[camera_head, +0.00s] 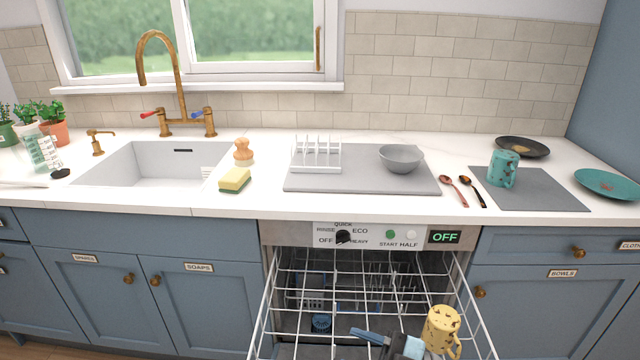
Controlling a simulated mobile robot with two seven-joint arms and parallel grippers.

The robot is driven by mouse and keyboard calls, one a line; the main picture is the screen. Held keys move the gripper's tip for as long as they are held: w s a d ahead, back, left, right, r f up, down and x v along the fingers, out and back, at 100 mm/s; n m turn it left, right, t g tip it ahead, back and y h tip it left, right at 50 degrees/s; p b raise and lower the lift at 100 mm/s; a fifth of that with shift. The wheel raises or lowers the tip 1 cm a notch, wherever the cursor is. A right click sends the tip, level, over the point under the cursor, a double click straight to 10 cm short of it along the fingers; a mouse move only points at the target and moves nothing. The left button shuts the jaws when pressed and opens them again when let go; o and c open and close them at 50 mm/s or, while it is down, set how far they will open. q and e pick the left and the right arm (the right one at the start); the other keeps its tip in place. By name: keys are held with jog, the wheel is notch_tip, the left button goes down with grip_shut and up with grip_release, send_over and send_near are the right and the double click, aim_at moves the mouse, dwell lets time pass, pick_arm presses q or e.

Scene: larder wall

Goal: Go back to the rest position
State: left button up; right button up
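A yellow mug (441,330) with dark spots sits at the front right of the dishwasher's pulled-out wire rack (290,262). A blue and dark grey part that looks like my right gripper (390,344) is at the bottom edge, just left of the mug. It is cut off by the frame, so I cannot tell whether it touches the mug or how far its fingers are apart. My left gripper is not in view.
The dishwasher panel (372,236) reads OFF. A grey bowl (401,158) and white rack (316,156) stand on a grey mat (360,182). A teal mug (502,169), spoons (456,190) and plates (607,184) are at right. The sink (150,165) and sponge (234,180) are left.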

jog(key=s+d+f+m+t+h, duration=0.3)
jog(key=s+d+f+m+h, duration=0.25)
jog(key=f+m+h, duration=0.3)
jog(key=s+d+f+m+t+h, duration=0.3)
jog(key=s+d+f+m+h, duration=0.25)
jog(key=f+m+h, duration=0.35)
pick_arm(q)
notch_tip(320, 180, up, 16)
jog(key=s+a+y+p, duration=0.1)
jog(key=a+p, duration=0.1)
jog(key=p, duration=2.4)
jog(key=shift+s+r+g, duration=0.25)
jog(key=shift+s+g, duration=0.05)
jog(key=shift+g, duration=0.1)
pick_arm(e)
notch_tip(320, 180, up, 17)
jog(key=d+m, duration=0.1)
jog(key=d, duration=0.1)
jog(key=shift+s+d+r, duration=0.15)
jog(key=shift+s+d, duration=0.1)
jog(key=shift+s, duration=0.2)
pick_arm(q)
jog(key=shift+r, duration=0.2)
pick_arm(e)
jog(key=shift+y, duration=0.25)
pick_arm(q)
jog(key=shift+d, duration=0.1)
pick_arm(e)
jog(key=shift+d, duration=0.1)
